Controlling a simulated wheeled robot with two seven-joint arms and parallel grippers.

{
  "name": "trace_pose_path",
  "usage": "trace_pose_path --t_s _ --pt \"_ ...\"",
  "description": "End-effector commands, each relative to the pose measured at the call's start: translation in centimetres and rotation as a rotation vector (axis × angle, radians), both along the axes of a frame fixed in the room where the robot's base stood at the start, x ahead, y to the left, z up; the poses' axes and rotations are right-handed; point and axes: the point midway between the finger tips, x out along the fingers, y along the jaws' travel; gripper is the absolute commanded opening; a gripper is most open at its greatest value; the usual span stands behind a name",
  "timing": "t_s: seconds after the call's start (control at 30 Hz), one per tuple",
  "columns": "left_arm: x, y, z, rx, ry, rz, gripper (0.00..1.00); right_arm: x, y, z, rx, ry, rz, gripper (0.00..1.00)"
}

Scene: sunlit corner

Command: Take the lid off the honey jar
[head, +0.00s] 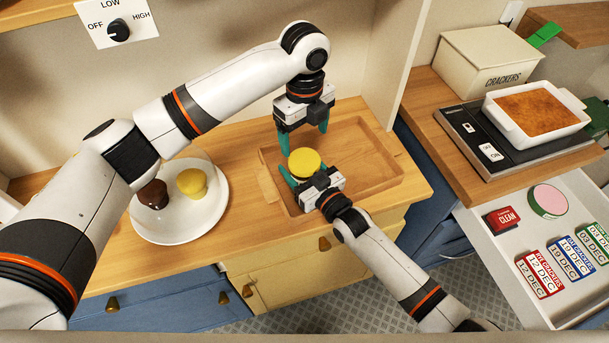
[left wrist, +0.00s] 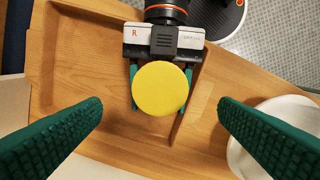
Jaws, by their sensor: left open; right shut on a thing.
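The honey jar's round yellow lid (head: 305,161) shows near the left part of a recessed wooden tray; it also shows in the left wrist view (left wrist: 160,89). The jar's body is hidden under the lid and behind my right gripper. My right gripper (head: 298,176) is shut around the jar below the lid, one finger on each side (left wrist: 160,100). My left gripper (head: 304,141) is open and empty, pointing down just behind the lid in the head view. In the left wrist view its fingers are wide apart, with the lid between and beyond them, apart from both.
A white plate (head: 222,222) with a brown item (head: 153,194) and a yellow item (head: 191,183) stands left of the wooden tray (head: 391,177). At right are a scale (head: 487,152) bearing a baking dish (head: 537,124), a crackers box (head: 488,60) and an open drawer (head: 509,262).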

Motion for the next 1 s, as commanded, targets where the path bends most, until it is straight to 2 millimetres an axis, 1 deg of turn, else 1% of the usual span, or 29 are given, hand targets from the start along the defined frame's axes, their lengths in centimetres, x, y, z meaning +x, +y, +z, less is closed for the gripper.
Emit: trace_pose_path --t_s 0.03,0.07,0.1,0.17,0.5,0.6,0.77,0.87,1.0 --pt "0.0 0.0 0.0 0.000 0.000 -0.007 0.84 0.0 0.0 0.0 -0.001 0.001 0.000 0.09" --pt "0.0 0.0 0.0 0.000 0.000 -0.018 0.84 0.0 0.0 0.0 -0.001 0.001 0.000 0.04" --pt "0.0 0.0 0.0 0.000 0.000 -0.042 0.84 0.0 0.0 0.0 -0.001 0.001 0.000 0.01" --pt "0.0 0.0 0.1 0.000 0.000 -0.099 0.84 0.0 0.0 0.0 -0.001 0.001 0.000 0.01" --pt "0.0 0.0 0.4 0.000 0.000 -0.614 0.84 0.0 0.0 -0.1 -0.001 0.001 0.000 0.01" --pt "0.0 0.0 0.5 0.000 0.000 -0.714 0.84 0.0 0.0 -0.1 -0.001 0.001 0.000 0.01" --pt "0.0 0.0 -0.1 0.000 0.001 -0.783 0.84 0.0 0.0 -0.1 -0.001 0.001 0.000 0.01" --pt "0.0 0.0 -1.2 0.000 0.002 -0.788 0.84 0.0 0.0 -0.1 -0.001 0.002 0.000 0.01" --pt "0.0 0.1 -3.4 0.000 0.003 -0.786 0.84 0.0 0.0 -0.1 -0.001 0.002 0.000 0.01"
